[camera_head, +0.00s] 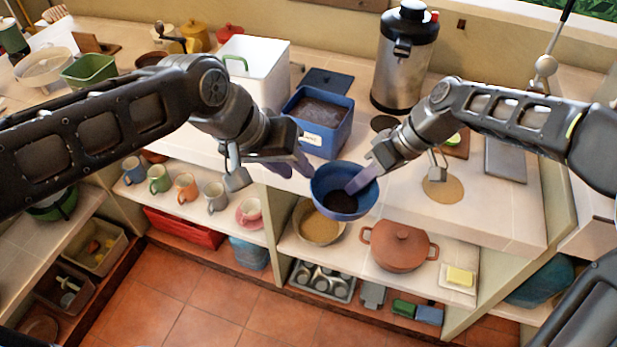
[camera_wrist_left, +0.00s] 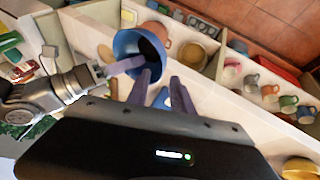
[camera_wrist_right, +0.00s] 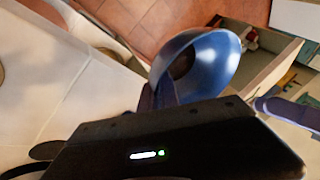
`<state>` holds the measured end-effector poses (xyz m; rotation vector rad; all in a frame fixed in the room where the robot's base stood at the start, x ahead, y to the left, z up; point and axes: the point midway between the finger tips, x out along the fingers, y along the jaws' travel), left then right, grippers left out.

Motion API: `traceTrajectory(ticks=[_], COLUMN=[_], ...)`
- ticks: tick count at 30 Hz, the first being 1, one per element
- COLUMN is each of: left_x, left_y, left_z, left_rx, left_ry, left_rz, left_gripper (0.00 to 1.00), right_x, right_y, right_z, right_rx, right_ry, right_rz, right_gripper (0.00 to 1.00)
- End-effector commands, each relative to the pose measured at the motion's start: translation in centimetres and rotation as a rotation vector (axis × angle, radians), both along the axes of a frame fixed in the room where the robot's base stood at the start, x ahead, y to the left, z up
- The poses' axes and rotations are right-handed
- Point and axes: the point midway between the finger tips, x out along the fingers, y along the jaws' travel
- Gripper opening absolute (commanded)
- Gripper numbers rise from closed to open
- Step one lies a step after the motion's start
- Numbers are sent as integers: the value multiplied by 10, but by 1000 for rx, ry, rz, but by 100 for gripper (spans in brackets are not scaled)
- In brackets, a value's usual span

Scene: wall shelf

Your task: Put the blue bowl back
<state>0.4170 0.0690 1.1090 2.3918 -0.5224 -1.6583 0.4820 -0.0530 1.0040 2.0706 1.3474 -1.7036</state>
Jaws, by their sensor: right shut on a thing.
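The blue bowl (camera_head: 327,182) is held in the air at the front edge of the counter, in front of the blue box. It also shows in the left wrist view (camera_wrist_left: 126,43) and close up in the right wrist view (camera_wrist_right: 216,68). Its inside bottom looks dark. My right gripper (camera_head: 362,180) is shut on the bowl's right wall, one finger inside it. My left gripper (camera_head: 288,165) is to the left of the bowl, apart from it. Its two fingers (camera_wrist_left: 160,90) are spread and empty.
Below the bowl, a shelf holds a tan bowl (camera_head: 318,226), a terracotta pot (camera_head: 398,246) and a butter dish (camera_head: 458,280). Several mugs (camera_head: 187,187) stand on the shelf to the left. A blue box (camera_head: 318,138) and a steel urn (camera_head: 402,70) stand on the counter.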

Motion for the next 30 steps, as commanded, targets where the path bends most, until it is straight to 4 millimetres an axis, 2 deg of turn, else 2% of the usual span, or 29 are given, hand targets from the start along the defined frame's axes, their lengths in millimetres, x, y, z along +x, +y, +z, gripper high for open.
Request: traceTrajectory(ticks=[18, 23, 30], left_x=[30, 34, 35], left_y=[-38, -42, -43], left_z=[-86, -95, -96], left_rx=[2, 1, 0], left_ry=[2, 1, -1], left_rz=[-2, 0, 0], left_gripper=[28, 28, 28], right_x=[0, 0, 0], right_y=[0, 0, 0], right_z=[0, 0, 0], right_rx=[1, 1, 1], right_ry=[-1, -1, -1], right_rz=[0, 0, 0], right_gripper=[0, 0, 0])
